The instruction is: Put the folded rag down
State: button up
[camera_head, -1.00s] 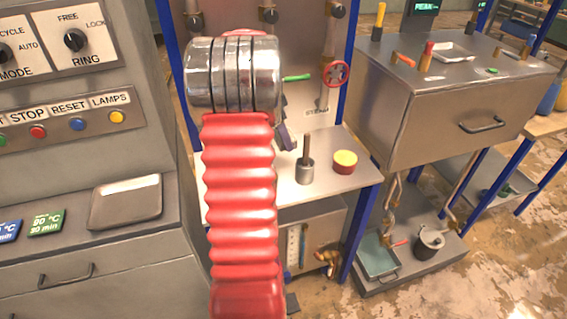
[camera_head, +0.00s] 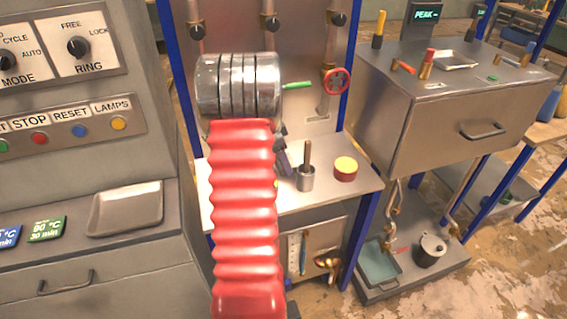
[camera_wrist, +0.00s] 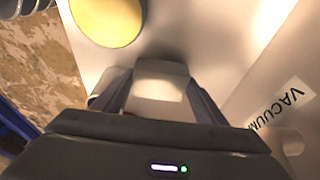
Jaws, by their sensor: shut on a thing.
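The folded rag (camera_wrist: 160,80) is a pale, whitish pad between the two fingers of my gripper (camera_wrist: 160,98) in the wrist view. My gripper is shut on it, over the pale metal shelf (camera_wrist: 215,45). A dark shadow lies beside the rag on the shelf. I cannot tell whether the rag touches the surface. In the head view my red arm sleeve hides the rag and most of my gripper. Only a dark finger (camera_head: 283,160) shows at the left part of the shelf (camera_head: 335,195).
A red tin with a yellow top (camera_head: 345,168) and a metal cup with a handle (camera_head: 305,177) stand right of my gripper on the shelf. A green lever (camera_head: 297,86) and red handwheel (camera_head: 335,81) are behind. The shelf's front right is clear.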

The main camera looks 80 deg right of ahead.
notch_tip(320, 180, down, 2)
jog(key=shift+f, duration=0.1)
jog(key=o, duration=0.9)
jog(key=shift+o, duration=0.2)
jog(key=shift+r, duration=0.25)
jog(key=v, duration=1.1)
jog(key=shift+r, duration=0.35)
jog(key=shift+w+a, duration=0.15)
